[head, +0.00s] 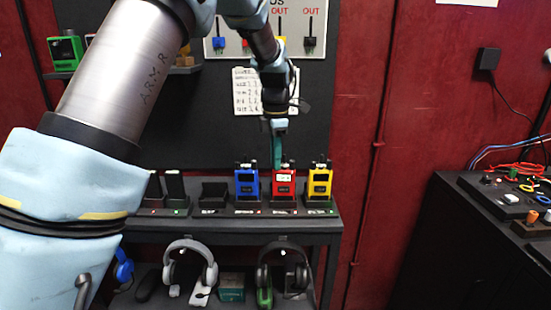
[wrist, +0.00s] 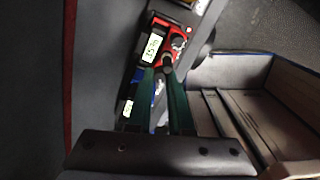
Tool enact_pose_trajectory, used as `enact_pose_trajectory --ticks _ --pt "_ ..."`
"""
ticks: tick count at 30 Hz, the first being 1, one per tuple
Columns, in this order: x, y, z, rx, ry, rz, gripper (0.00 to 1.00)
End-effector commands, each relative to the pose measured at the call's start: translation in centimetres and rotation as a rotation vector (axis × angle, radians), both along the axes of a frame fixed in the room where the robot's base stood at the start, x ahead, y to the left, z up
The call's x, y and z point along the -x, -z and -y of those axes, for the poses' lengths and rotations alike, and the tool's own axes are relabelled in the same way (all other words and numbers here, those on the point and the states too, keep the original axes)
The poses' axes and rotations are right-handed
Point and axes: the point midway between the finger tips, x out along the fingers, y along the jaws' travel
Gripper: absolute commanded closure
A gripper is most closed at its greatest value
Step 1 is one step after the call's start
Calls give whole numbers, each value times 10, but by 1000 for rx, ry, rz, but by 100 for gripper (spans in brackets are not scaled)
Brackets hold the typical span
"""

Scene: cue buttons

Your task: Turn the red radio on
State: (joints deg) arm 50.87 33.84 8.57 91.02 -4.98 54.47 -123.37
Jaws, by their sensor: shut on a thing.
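The red radio (head: 285,187) stands upright in a dark charging cradle on the shelf, between the blue radio (head: 247,184) and the yellow radio (head: 320,183). My gripper (head: 277,164) points down at the top of the red radio. In the wrist view, the two green fingers (wrist: 167,73) are close together around a small dark knob (wrist: 167,61) on the red radio's top (wrist: 177,29). A pale label shows beside the knob. The red radio's front is hidden there. Part of the blue radio shows to the left, with a second label.
An empty cradle (head: 214,193) and dark handsets are left of the blue radio. Headphones (head: 190,262) sit on the lower shelf. A notice (head: 262,92) hangs behind my arm. A black cabinet (head: 480,230) with cables stands at right.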

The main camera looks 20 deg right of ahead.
Motion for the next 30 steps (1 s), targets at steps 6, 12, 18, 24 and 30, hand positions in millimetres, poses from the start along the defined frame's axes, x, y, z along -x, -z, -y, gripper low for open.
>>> enact_pose_trajectory --ticks 6,12,18,24,30 --pt "-1 -1 0 -1 170 1 100" --pt "-1 0 0 -1 279 1 100" --pt "-1 0 0 -1 287 1 100" --pt "-1 0 0 -1 286 1 69" --pt "-1 0 0 -1 285 1 50"
